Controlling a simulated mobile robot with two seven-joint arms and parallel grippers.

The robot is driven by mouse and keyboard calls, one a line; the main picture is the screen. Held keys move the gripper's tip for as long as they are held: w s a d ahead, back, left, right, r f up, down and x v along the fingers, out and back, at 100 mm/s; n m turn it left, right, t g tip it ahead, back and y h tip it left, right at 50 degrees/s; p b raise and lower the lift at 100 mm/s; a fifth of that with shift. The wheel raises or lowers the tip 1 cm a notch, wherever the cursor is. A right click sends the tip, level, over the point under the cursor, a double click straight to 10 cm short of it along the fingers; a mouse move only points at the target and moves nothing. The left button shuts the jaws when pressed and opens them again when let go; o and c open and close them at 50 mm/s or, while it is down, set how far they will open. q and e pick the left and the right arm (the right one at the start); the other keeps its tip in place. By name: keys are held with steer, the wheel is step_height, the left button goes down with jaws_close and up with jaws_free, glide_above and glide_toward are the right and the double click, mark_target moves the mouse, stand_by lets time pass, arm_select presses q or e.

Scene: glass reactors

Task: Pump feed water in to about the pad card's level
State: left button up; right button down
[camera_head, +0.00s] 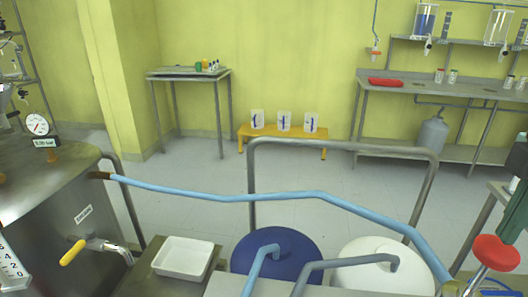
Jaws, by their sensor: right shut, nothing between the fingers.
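A steel vessel (40,185) stands at the left with a round gauge (37,124) on top. A white scale card (10,265) with printed numbers shows at the lower left edge, partly cut off. I cannot make out a water level or a separate pad card. A light blue hose (215,196) runs from the vessel's side to a fitting at the lower right. A red knob (497,252) on a metal rod stands beside that fitting. My right gripper (517,165) is dark, shut and empty, partly cut off at the right edge above the knob. My left gripper is not in view.
A yellow-handled tap (73,252) sticks out over a white tray (183,257). A low yellow bench (283,134) holds white containers.

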mark_target(499, 245)
stand_by(0.4)
steer(key=shift+r, duration=0.1)
step_height(499, 245, up, 6)
steer(key=p, duration=0.5)
